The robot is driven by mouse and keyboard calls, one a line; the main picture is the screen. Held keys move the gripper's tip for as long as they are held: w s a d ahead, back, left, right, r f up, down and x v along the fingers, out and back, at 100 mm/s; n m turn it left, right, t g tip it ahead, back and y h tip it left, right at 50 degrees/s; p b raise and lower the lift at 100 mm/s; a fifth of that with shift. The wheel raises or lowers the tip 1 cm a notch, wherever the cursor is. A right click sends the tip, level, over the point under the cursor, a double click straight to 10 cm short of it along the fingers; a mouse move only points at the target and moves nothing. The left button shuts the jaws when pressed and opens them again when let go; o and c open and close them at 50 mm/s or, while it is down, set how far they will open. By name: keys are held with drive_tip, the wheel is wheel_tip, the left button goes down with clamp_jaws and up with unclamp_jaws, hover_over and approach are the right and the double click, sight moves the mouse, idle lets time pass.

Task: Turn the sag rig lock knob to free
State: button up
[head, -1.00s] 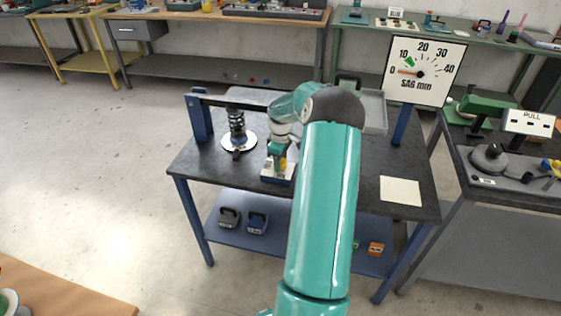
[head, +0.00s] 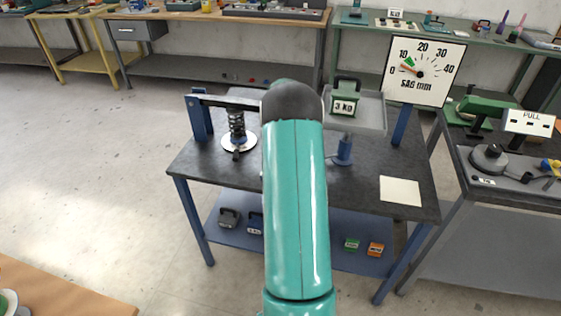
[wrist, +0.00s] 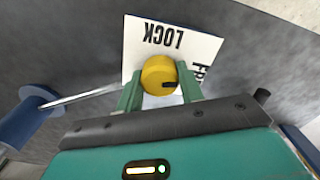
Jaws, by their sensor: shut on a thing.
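The yellow lock knob (wrist: 158,75) shows in the wrist view between the two green fingers of my gripper (wrist: 160,92), which is shut on it. A black mark on the knob points right in that view. Behind the knob is a white label (wrist: 180,45) reading LOCK, with a partly hidden word starting FR at its right. In the head view my arm hides the knob and my gripper. The sag rig has a coil spring (head: 237,122) on a round plate and a dial (head: 422,88) marked SAG mm, its red needle a little above 0 near the green band.
A green 3 kg weight (head: 345,98) stands on the rig's grey tray (head: 372,112). A white sheet (head: 400,190) lies at the bench's right. Weights and small blocks sit on the blue lower shelf (head: 300,240). Another bench (head: 520,190) stands close at the right.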

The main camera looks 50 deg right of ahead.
drive_tip(key=shift+m, duration=1.6)
drive_tip(key=o, duration=1)
drive_tip(key=shift+r, duration=0.1)
wheel_tip(320, 180, up, 14)
drive_tip(key=shift+f, duration=0.15)
